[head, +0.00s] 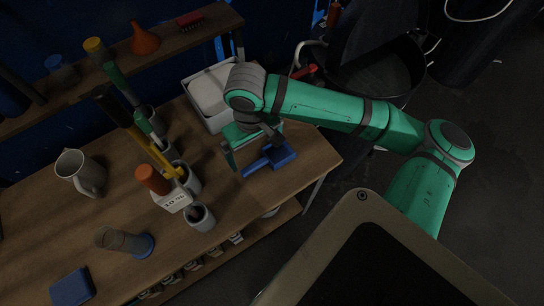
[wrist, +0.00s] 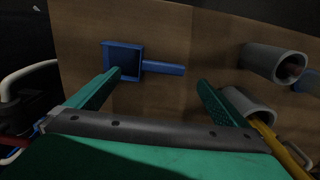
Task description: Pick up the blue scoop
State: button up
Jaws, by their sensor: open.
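The blue scoop (head: 281,154) lies on the wooden table near its right edge in the head view, its handle pointing left and toward the front. In the wrist view the scoop (wrist: 122,57) shows its square hollow bowl at the left and its handle reaching right, between the two green fingers. My gripper (wrist: 162,80) is open and empty, with its fingers spread wide. It also shows in the head view (head: 254,156), just left of the scoop's bowl and above the table. The scoop appears apart from both fingers, though the left fingertip overlaps the bowl's edge in the wrist view.
A white box (head: 209,92) stands behind the scoop. Grey cylinder holders with tools stand to the left, near a labelled block (head: 173,199). A metal jug (head: 81,172), a clear cylinder on a blue base (head: 124,241) and a blue block (head: 72,287) stand farther left.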

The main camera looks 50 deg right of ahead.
aim_at(254, 165)
jog(key=shift+w+a+f, duration=0.1)
jog(key=shift+a+f, duration=0.05)
jog(key=shift+f, duration=1.75)
jog(key=shift+w+a+f, duration=0.1)
jog(key=shift+f, duration=1.75)
jog(key=c, duration=1.2)
